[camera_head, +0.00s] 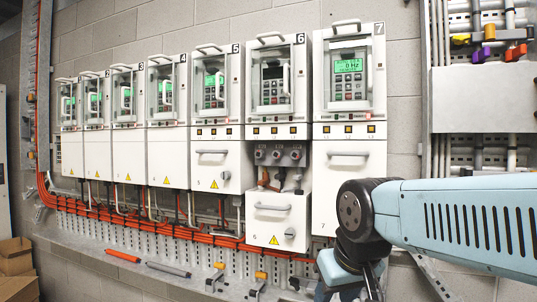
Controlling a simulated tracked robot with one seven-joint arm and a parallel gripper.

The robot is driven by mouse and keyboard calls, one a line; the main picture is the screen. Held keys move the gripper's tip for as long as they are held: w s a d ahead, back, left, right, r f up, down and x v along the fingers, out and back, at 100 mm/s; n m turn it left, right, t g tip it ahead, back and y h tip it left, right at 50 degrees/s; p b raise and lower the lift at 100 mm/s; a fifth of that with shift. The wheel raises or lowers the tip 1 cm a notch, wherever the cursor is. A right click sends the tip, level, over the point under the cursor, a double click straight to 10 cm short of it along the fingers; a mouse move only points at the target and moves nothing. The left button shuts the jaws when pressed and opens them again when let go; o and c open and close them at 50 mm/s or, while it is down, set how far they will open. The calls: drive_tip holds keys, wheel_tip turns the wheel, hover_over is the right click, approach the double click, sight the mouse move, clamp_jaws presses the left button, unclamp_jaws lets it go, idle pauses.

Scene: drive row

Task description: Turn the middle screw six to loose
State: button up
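Drive six (272,85) stands on the wall between drives five and seven, and its display is dark. Its lower cover (279,220) sits lowered, so a row of three round terminal screws shows above it. The middle screw (278,154) is between the left screw (261,153) and the right screw (295,154). The screw heads are too small to tell whether they are tight. A reddish-brown lead and dark leads hang below the screws. My arm comes in from the right and bends down past the bottom edge. My gripper's fingertips are not visible.
Drive seven (349,85) has a lit green display and its lower cover (348,190) is closed. Orange cables (160,228) run below the drives. A ledge below holds an orange tool (122,256) and a grey-red tool (168,270). Cardboard boxes (15,258) stand at lower left.

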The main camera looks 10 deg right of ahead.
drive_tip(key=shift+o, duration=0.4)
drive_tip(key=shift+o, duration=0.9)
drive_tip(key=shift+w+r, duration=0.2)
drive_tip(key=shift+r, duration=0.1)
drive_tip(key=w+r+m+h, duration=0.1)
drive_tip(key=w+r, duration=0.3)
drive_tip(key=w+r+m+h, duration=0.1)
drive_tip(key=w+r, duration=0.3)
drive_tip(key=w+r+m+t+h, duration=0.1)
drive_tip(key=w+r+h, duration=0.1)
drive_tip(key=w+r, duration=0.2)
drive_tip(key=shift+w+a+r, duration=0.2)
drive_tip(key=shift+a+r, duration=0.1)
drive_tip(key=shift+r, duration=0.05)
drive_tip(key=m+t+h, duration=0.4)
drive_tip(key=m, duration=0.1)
approach(277, 154)
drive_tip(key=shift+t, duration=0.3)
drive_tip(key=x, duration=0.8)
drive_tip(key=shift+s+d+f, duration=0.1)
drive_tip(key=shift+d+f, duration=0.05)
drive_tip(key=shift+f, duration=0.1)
